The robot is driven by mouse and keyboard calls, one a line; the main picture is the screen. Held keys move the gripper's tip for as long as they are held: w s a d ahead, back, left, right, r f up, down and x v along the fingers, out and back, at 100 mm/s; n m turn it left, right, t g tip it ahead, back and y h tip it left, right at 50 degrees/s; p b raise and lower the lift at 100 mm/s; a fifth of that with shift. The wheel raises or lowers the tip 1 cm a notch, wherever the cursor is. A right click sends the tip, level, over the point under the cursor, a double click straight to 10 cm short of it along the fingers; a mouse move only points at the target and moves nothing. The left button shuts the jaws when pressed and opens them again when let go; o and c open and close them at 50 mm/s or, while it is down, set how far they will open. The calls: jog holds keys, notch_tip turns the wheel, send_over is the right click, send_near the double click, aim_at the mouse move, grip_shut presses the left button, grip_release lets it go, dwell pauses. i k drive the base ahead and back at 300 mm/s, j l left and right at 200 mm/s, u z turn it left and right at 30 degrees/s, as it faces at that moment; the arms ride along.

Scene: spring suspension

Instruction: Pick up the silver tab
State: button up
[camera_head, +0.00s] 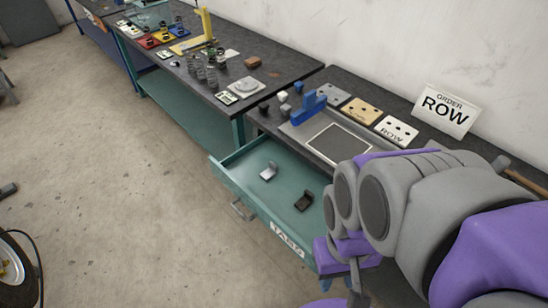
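The silver tab (268,171) is a small L-shaped light metal piece. It lies on the floor of the open teal drawer (223,176), toward the drawer's left part. A similar black tab (304,201) lies in the same drawer, to the right and nearer. My purple and grey arm fills the lower right. My gripper (352,292) is at the bottom of the view, outside the drawer and right of its label, apart from both tabs. Its fingers are partly cut off and small, so their opening is unclear.
A second bench (225,55) with springs and trays stands behind. The concrete floor (120,190) to the left is mostly clear.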

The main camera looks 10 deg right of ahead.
aim_at(272, 170)
jog(key=z, duration=2.15)
jog(key=u, duration=2.15)
jog(key=i+j+u, duration=0.45)
jog(key=i+j, duration=0.35)
jog(key=i, duration=0.15)
